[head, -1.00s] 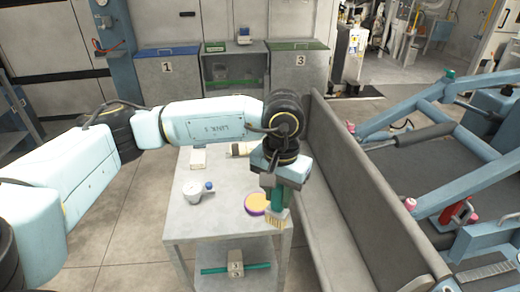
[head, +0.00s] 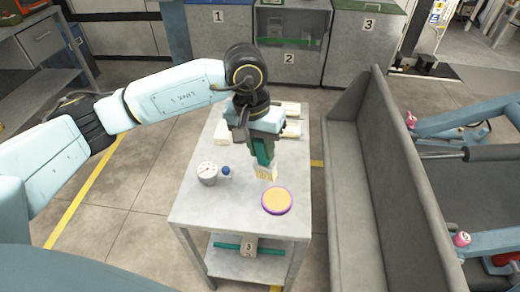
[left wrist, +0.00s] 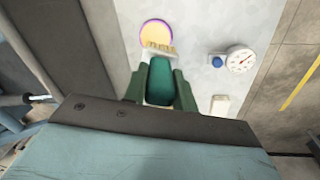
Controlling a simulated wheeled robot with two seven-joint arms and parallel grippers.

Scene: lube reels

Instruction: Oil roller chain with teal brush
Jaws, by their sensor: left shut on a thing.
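My left gripper (head: 262,140) is over the table and shut on the teal brush (head: 264,152). The brush points down, with pale bristles at its lower end. In the left wrist view the teal handle (left wrist: 167,84) sits between the green fingers, and the bristles overlap the near rim of the round orange-and-purple item (left wrist: 157,33). In the head view that item (head: 277,201) lies flat on the table, just in front of the bristles; I cannot tell whether they touch. I cannot make out a roller chain in either view. My right gripper is not in view.
On the grey table (head: 196,207) are a white dial gauge (head: 207,173) and a blue knob (head: 226,171), left of the brush. Pale blocks (head: 290,109) lie at the back. A grey bench (head: 355,190) borders the table's right. A lower shelf holds a teal rod (head: 232,247).

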